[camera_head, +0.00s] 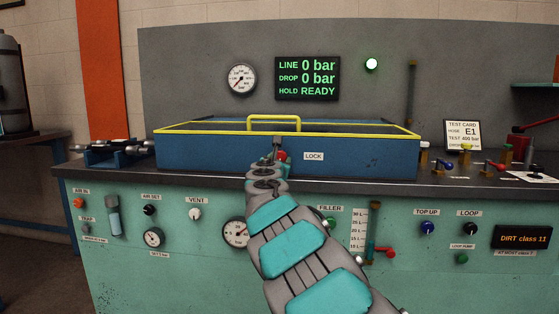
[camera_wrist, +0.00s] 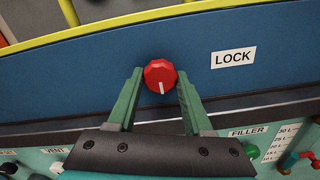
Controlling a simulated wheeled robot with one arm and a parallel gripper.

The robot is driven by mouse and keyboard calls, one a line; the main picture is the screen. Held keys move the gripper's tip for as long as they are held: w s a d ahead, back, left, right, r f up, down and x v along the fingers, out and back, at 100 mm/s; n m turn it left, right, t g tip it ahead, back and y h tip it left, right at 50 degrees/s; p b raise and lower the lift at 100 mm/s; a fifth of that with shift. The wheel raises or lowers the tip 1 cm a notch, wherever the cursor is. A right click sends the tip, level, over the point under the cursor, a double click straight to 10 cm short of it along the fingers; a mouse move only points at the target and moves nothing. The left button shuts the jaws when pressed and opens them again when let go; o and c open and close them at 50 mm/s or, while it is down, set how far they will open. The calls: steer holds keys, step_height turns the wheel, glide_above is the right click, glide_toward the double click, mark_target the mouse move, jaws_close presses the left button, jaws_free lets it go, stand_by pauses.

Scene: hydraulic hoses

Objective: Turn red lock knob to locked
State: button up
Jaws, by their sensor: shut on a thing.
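The red lock knob (camera_wrist: 160,75) is on the front of the blue box (camera_head: 213,156), left of the LOCK label (camera_head: 313,156). In the wrist view its white mark points down in the picture, towards my gripper. My gripper (camera_wrist: 155,78) has its two green fingers on either side of the knob and is shut on it. In the head view a small part of the knob (camera_head: 282,155) shows past my gripper (camera_head: 277,152), and my arm hides the rest.
The box has a yellow rim and a yellow handle (camera_head: 274,117). Hose fittings (camera_head: 470,165) stand on the right of the bench.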

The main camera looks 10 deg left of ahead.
jaws_close()
steer(key=shift+m, duration=0.3)
steer(key=m+b, duration=0.1)
steer(key=m, duration=0.2)
steer(key=shift+f, duration=0.15)
steer(key=m+b, duration=0.2)
steer(key=m, duration=0.2)
steer(key=shift+b, duration=0.3)
steer(key=shift+a+m+b, duration=0.1)
steer(key=shift+m+b, duration=3.1)
steer(key=shift+m, duration=2)
steer(key=shift+r, duration=0.2)
